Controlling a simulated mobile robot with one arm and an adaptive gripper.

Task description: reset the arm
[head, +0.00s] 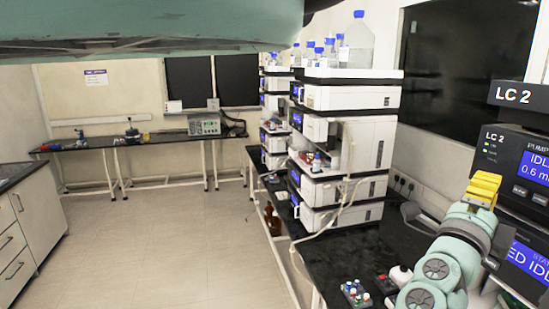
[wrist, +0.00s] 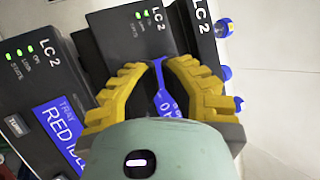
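My gripper (head: 483,188) with yellow fingers is at the right in the head view, raised above the dark bench in front of the LC 2 instrument stack (head: 515,150). In the wrist view my gripper (wrist: 158,68) has its two yellow fingers apart, with the instrument's blue screen showing through the gap. Nothing is seen held between them. The LC 2 modules (wrist: 55,85) lie behind the fingers in that view; their distance from the fingertips is hard to tell.
A small rack of coloured-cap vials (head: 355,292) and a white bottle (head: 401,277) stand on the bench near my arm. A tall white instrument stack (head: 352,98) with blue-capped bottles (head: 357,42) stands farther back. The floor (head: 170,235) at left is clear.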

